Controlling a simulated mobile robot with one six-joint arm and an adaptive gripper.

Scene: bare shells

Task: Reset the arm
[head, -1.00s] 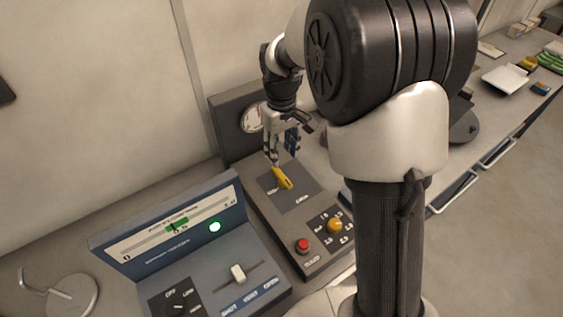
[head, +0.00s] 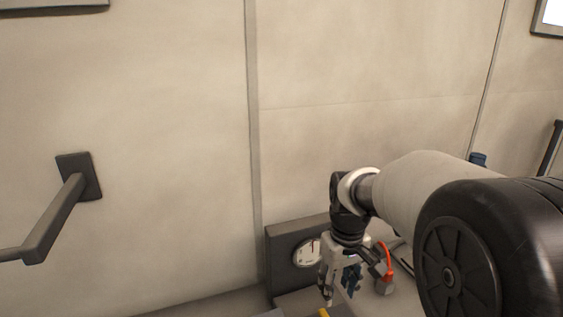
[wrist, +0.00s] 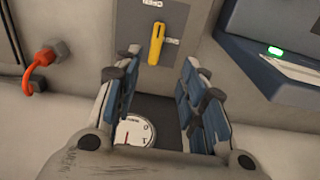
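My gripper (head: 338,282) hangs in front of the grey gauge panel in the head view, pointing down. The wrist view shows my gripper (wrist: 160,68) open, its two blue-padded fingers apart with nothing between them. A yellow lever handle (wrist: 156,43) on a grey plate shows just past the fingertips. In the head view only a bit of the yellow handle (head: 323,313) shows at the bottom edge. My gripper appears apart from it.
A round white gauge (head: 308,252) is on the upright panel, also in the wrist view (wrist: 133,131). A blue console (wrist: 285,35) with a green lamp is beside it. An orange-red curved part (head: 386,262) is close right of my gripper. A dark wall bracket (head: 78,180) sticks out at left.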

